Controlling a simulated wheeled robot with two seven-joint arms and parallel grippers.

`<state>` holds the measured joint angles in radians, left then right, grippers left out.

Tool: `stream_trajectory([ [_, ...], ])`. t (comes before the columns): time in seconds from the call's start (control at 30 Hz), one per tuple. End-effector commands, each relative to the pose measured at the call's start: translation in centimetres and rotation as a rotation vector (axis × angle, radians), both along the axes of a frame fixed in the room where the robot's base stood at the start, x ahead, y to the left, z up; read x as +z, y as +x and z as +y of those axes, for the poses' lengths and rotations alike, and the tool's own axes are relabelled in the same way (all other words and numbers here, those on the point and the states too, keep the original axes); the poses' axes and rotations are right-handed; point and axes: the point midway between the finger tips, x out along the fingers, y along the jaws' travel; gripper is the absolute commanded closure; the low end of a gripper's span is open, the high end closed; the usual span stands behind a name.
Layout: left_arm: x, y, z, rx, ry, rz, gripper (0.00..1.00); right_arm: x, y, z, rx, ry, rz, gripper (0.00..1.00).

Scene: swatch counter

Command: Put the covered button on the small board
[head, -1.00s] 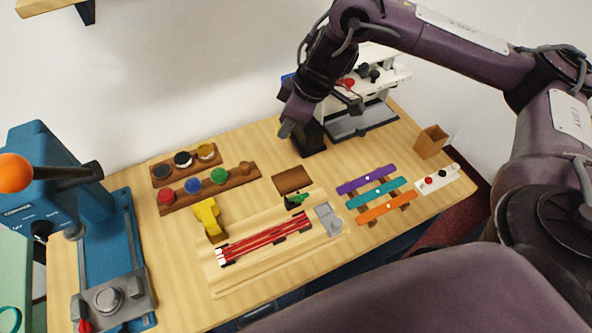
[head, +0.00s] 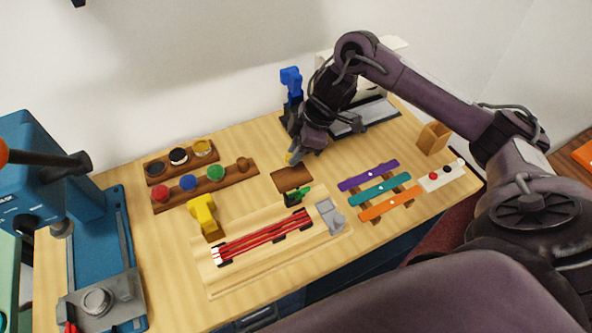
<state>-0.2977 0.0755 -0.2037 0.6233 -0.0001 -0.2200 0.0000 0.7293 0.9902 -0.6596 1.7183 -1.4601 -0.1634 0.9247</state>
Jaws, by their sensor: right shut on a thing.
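The small board (head: 291,179) is a flat brown rectangle lying on the counter behind the wooden jig. My right gripper (head: 293,158) comes in from the upper right and points down, just above and behind the small board's far edge. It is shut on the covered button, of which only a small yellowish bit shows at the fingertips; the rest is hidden. The small board's top is bare. My left gripper is not in view.
A bar with red, blue, green and brown knobs (head: 207,186) and a rack of round tins (head: 182,160) stand to the left. The jig with red strips (head: 262,239) is in front. Coloured bars (head: 378,188) lie right. A blue press (head: 95,240) stands far left.

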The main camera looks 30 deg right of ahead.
Motion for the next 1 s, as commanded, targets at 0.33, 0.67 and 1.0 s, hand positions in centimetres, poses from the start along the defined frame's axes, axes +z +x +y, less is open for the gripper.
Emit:
stream_trajectory([
  [0.33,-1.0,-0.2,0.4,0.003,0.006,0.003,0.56,-3.5,0.0,0.0,-0.001,0.001,0.002,1.0],
  [0.67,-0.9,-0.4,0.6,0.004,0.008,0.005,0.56,-6.0,0.1,0.0,-0.002,-0.001,-0.001,1.0],
  [1.0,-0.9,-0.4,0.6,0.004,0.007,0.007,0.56,-6.0,0.0,0.0,0.0,0.0,-0.001,0.58],
])
